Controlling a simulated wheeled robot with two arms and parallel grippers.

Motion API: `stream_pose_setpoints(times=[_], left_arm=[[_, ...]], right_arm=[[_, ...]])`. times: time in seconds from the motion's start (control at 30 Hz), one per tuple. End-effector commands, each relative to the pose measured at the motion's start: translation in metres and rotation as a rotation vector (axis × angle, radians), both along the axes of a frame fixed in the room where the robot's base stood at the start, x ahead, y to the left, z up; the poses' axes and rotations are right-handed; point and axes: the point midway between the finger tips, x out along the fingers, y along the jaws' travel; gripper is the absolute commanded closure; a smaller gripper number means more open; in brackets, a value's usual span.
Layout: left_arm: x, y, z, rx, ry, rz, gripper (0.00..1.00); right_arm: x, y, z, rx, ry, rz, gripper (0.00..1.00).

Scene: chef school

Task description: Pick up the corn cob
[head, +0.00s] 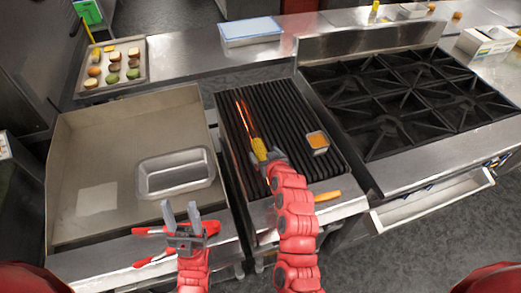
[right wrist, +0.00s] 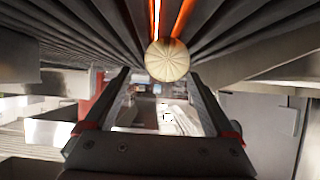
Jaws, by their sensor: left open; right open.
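The yellow corn cob (head: 259,148) lies on the black ribbed grill (head: 233,112), in line with the ribs, near glowing orange strips. My right gripper (head: 271,159) is at the cob's near end, low over the grill. In the right wrist view the cob's round pale end (right wrist: 167,61) shows ahead, centred between the two open fingers of my right gripper (right wrist: 163,80). I cannot tell whether the fingertips flank it. My left gripper (head: 181,213) is open and empty, above the front ledge left of the grill.
A metal pan (head: 175,190) sits on the griddle (head: 82,160). A small sauce container (head: 317,142) stands on the grill, right of the cob. An orange handle-like item (head: 327,196) lies on the front ledge. Red-handled tongs (head: 152,260) lie near my left gripper. Burners (head: 420,100) are at right.

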Motion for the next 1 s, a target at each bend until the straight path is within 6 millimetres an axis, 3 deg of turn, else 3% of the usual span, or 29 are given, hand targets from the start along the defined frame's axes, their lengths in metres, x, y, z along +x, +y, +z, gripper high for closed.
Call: stream_pose_setpoints(times=[0.17,0.4,0.7,1.0], left_arm=[[0.0,0.0,0.018,0.0,0.0,0.0,0.5],[0.0,0.0,0.024,0.0,0.0,0.0,0.5],[0.0,0.0,0.024,0.0,0.0,0.0,0.5],[0.0,0.0,0.024,0.0,0.0,0.0,0.5]], right_arm=[[0.012,0.009,-0.009,0.0,0.003,0.001,0.11],[0.027,0.013,-0.019,0.0,-0.001,-0.001,0.11],[0.029,0.014,-0.022,0.0,0.0,0.0,0.11],[0.028,0.014,-0.022,0.0,0.0,0.001,0.63]])
